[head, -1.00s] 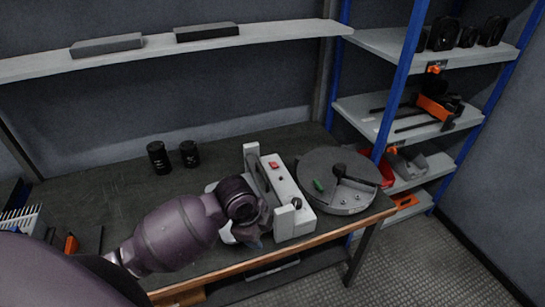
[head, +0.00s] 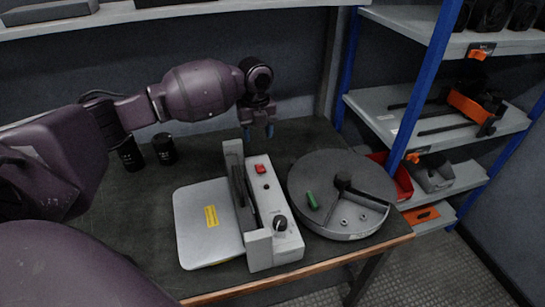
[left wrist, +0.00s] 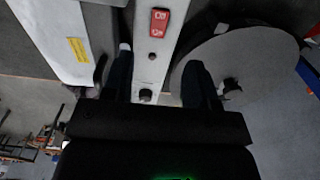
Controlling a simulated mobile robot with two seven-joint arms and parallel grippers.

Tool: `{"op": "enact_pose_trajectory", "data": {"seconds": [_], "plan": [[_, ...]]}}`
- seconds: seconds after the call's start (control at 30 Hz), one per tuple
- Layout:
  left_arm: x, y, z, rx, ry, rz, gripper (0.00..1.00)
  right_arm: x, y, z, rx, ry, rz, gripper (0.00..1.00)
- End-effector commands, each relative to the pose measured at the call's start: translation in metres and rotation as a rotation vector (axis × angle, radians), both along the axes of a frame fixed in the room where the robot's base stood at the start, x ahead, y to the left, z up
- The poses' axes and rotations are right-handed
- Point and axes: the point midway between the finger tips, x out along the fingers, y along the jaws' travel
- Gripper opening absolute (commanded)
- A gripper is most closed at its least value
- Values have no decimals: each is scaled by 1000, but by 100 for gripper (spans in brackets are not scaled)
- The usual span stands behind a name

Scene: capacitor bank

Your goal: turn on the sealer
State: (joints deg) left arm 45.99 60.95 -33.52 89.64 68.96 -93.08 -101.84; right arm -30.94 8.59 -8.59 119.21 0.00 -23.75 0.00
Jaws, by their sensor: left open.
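The sealer (head: 262,205) is a light grey box on the dark table, with a red rocker switch (head: 261,168) near its far end and a black knob (head: 281,222) near its front. A pale plate with a yellow label joins its left side. My left gripper (head: 258,132) is open and empty, above and behind the sealer's far end, fingers pointing down. In the left wrist view, its fingers (left wrist: 160,80) stand apart on either side of the sealer's top; the red switch (left wrist: 159,22) shows between and beyond them. I do not see my right gripper.
A round grey turntable (head: 340,190) with a green piece and a black arm stands just right of the sealer. Two black cylinders (head: 165,149) stand at the back left. A blue-posted shelf rack (head: 430,80) stands at the right. A wall shelf runs above the table.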

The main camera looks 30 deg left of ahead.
Motion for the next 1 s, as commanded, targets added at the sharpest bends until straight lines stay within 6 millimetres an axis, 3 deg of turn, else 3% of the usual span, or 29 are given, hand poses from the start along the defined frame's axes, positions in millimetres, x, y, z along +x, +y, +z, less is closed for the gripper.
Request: {"op": "enact_pose_trajectory", "data": {"seconds": [0.27,0.7,1.0], "plan": [[1,2,-19,-1,7,-5,53,-12,-2,-10,-3,28,-4,36],[1,1,-91,-1,8,-4,53,-11,0,-22,-1,39,1,36],[1,2,-110,0,4,-5,53,-9,0,-24,-1,38,3,36]]}}
